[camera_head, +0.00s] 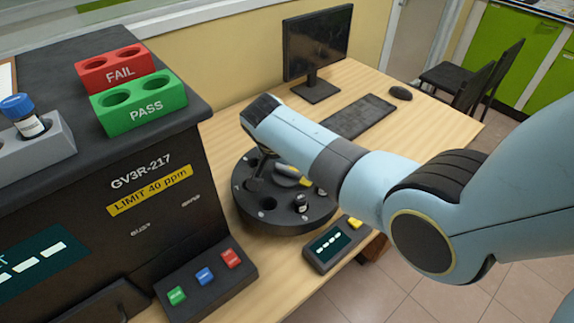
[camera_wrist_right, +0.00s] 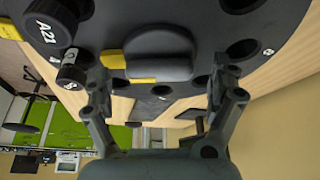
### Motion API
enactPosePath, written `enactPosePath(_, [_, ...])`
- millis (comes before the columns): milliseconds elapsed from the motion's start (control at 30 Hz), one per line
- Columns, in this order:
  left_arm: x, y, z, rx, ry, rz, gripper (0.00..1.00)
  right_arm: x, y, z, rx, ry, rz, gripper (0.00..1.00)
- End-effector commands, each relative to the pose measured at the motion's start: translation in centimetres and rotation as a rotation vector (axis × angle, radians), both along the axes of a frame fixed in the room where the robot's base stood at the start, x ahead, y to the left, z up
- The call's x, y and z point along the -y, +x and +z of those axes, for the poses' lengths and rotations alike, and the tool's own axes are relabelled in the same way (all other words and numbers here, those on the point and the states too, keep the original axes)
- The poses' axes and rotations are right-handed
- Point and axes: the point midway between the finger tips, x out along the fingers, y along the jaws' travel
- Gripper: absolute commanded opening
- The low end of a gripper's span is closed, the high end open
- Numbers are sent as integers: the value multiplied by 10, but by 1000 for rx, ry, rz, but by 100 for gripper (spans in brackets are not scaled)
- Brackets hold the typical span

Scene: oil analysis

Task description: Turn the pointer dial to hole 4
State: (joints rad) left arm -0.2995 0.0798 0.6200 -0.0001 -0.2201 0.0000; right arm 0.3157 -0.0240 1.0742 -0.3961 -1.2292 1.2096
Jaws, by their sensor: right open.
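The dark round carousel (camera_head: 268,222) stands on the wooden table, with holes around its rim. The pointer dial (camera_head: 290,176) is at its middle, a grey piece with yellow ends, partly hidden by my right arm. In the right wrist view the dial (camera_wrist_right: 158,58) shows as a raised grey grip with yellow parts. My right gripper (camera_wrist_right: 162,80) is open, with one finger on either side of the dial; I cannot tell whether they touch it. The right gripper (camera_head: 262,172) also shows in the head view, pointing down over the carousel. Hole numbers are too small to read surely. My left gripper is out of view.
A small dark-capped vial (camera_head: 301,203) stands in the carousel; a capped vial marked A21 (camera_wrist_right: 45,28) shows close by. The display box (camera_head: 330,246) stands in front. The black analyser (camera_head: 150,230) is close on the left. The keyboard (camera_head: 358,116) and monitor (camera_head: 317,45) are behind.

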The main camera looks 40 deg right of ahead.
Motion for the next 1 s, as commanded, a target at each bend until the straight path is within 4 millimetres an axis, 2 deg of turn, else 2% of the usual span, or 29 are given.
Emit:
enactPosePath(133, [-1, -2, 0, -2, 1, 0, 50, -1, 0, 1, 0, 0, 0, 92])
enactPosePath(267, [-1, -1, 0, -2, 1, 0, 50, -5, -2, 12, 2, 0, 0, 92])
enactPosePath(600, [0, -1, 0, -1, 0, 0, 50, -30, -15, 80, 3, 1, 0, 92])
enactPosePath(733, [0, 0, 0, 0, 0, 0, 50, -37, -18, 99, 2, 0, 1, 92])
enactPosePath(1000, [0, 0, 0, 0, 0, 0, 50, -41, -21, 111, -1, 0, 0, 92])
